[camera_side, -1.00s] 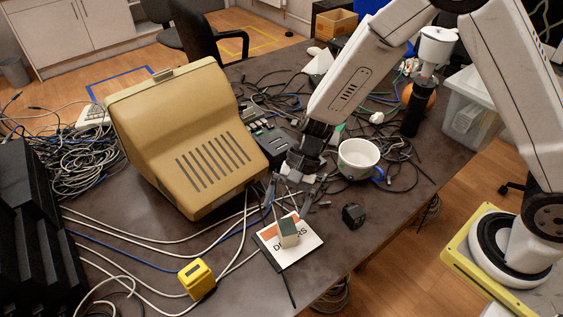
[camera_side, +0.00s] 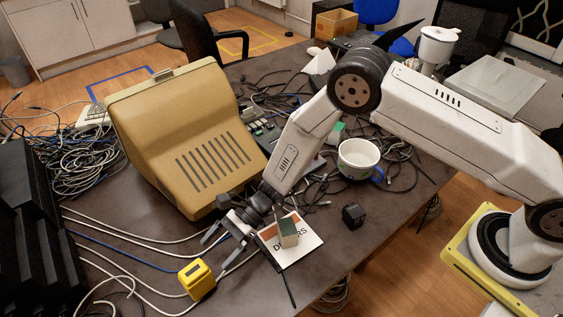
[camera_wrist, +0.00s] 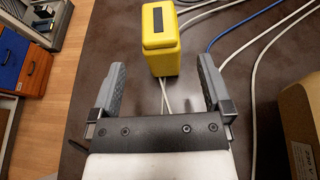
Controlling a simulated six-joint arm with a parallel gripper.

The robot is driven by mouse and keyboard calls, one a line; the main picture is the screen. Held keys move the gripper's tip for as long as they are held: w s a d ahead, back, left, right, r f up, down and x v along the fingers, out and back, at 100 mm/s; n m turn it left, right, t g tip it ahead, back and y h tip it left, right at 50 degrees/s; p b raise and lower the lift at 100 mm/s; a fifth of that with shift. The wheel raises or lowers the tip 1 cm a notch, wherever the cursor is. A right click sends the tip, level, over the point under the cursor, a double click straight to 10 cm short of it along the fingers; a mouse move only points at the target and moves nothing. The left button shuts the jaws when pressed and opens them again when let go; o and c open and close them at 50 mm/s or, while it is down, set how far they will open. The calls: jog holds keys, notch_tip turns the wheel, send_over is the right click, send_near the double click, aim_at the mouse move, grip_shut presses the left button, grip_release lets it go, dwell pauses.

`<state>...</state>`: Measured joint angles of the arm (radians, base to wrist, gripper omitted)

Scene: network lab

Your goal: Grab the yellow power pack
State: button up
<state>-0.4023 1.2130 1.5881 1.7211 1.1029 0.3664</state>
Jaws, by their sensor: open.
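The yellow power pack (camera_side: 197,279) stands on the dark table near its front edge in the side view, with a dark label on it. It also shows in the wrist view (camera_wrist: 159,52), just beyond my fingertips and roughly between their lines, slightly right of the middle. My gripper (camera_side: 214,252) is open and empty, above the table, just behind and to the right of the pack in the side view. In the wrist view my gripper (camera_wrist: 162,72) has its two grey fingers spread apart. I cannot tell the exact gap to the pack.
White and blue cables (camera_side: 130,247) run across the table by the pack. A beige terminal (camera_side: 185,140) stands behind. A sign card (camera_side: 296,250) with a small box on it, a black cube (camera_side: 353,215) and a white mug (camera_side: 358,158) lie to the right. Black stacked units (camera_side: 35,235) stand at left.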

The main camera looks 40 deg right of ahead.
aim_at(194, 274)
jog(key=shift+x, duration=3.95)
jog(key=shift+w, duration=0.1)
grip_shut()
